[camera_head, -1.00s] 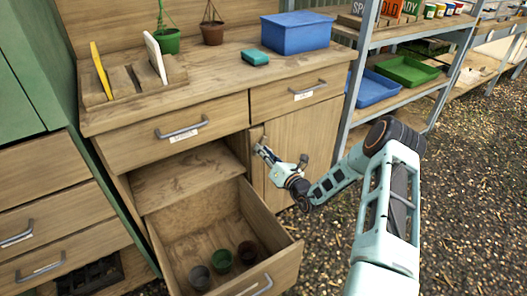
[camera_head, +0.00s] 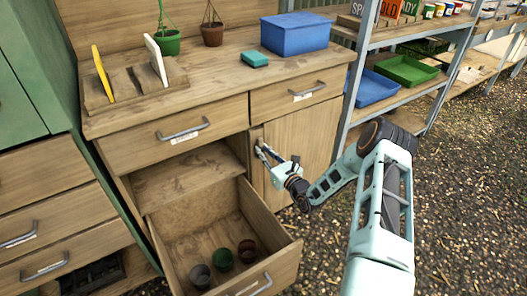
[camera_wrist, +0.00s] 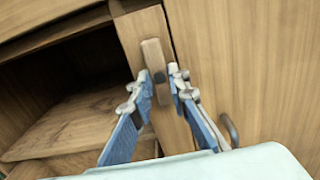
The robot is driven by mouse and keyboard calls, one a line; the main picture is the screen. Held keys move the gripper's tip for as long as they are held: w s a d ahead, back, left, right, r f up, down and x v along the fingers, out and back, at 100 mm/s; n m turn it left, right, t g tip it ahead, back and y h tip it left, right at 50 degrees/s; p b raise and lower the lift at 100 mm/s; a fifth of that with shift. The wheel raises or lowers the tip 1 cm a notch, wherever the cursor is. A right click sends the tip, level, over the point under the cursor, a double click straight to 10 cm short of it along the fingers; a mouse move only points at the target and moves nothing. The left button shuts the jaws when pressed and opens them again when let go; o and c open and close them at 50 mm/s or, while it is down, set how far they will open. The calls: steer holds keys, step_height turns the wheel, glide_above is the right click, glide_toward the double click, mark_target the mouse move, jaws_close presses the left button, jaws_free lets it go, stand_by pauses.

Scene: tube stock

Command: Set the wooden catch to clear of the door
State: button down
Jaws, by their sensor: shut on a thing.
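The wooden catch (camera_wrist: 153,54) is a short pale bar on the narrow post left of the cupboard door (camera_wrist: 240,60). In the wrist view it stands nearly upright, roughly along the post, and its upper end lies left of the door seam. A dark spot shows on its middle. My gripper (camera_wrist: 161,76) is shut on the catch, one finger on each side. The catch's lower part is partly hidden between the fingers. In the head view my gripper (camera_head: 262,148) is at the post beside the door (camera_head: 305,140), which looks closed.
Below and left, a drawer (camera_head: 285,258) stands pulled out with small pots in it. An open bay (camera_wrist: 60,90) is left of the post. The door handle (camera_wrist: 230,130) is close to my right finger. A metal shelf rack (camera_head: 352,80) stands right of the bench.

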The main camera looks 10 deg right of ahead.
steer(key=shift+f, duration=0.1)
stand_by(0.3)
steer(key=c, duration=1.8)
jaws_free()
steer(key=shift+c, duration=0.2)
steer(key=v, duration=1.2)
